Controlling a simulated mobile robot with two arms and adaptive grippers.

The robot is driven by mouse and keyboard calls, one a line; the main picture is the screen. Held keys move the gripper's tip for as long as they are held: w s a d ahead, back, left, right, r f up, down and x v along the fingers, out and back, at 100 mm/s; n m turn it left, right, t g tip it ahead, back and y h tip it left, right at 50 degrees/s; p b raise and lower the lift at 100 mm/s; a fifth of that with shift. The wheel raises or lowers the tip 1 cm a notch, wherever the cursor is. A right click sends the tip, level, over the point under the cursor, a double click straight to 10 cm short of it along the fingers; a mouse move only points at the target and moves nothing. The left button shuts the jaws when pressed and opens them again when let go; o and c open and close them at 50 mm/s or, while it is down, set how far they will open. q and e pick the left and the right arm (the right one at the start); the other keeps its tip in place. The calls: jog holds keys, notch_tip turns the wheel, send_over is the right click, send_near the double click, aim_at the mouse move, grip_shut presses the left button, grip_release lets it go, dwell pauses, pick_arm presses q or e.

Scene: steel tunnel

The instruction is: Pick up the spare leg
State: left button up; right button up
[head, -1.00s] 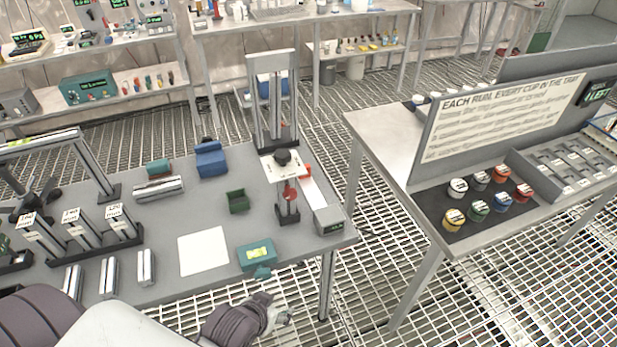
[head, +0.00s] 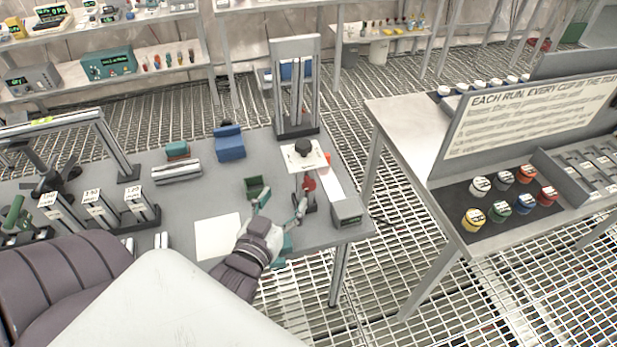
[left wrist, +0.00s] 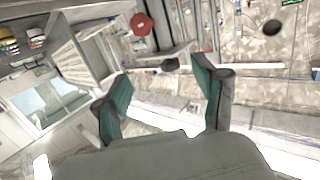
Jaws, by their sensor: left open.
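Short silver metal profile pieces lie on the grey table (head: 185,205); one (head: 161,240) shows its end at the front left, partly behind my arm. A pair of silver profiles (head: 177,172) lies farther back. Three upright profiles with number labels (head: 93,208) stand in a dark rack at the left. I cannot tell which piece is the spare leg. My left gripper (head: 281,205) is open and empty, above the table's front right, by the white sheet and before the small press stand. Its teal-padded fingers also show apart in the left wrist view (left wrist: 163,75).
The press stand has a black knob (head: 303,146) and a red disc (head: 309,184); a tall metal frame (head: 297,90) stands behind. A second table with colored cups (head: 473,219) stands right, across a gap.

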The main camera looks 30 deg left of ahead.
aim_at(300, 152)
pick_arm(q)
jog(key=shift+t, duration=0.7)
jog(key=w+r, duration=0.1)
jog(key=w, duration=0.1)
jog(key=w+a+r+p, duration=0.1)
jog(key=w, duration=0.2)
jog(key=w+a+p, duration=0.1)
jog(key=w, duration=0.2)
jog(key=shift+a+r, duration=0.25)
jog(key=shift+r, duration=0.15)
jog(key=p+x, duration=0.2)
jog(key=x, duration=0.3)
jog(key=shift+w+a, duration=0.15)
jog(key=shift+w, duration=0.15)
jog(key=shift+s, duration=0.1)
jog(key=shift+c, duration=1.1)
grip_shut()
jog(key=shift+r, duration=0.1)
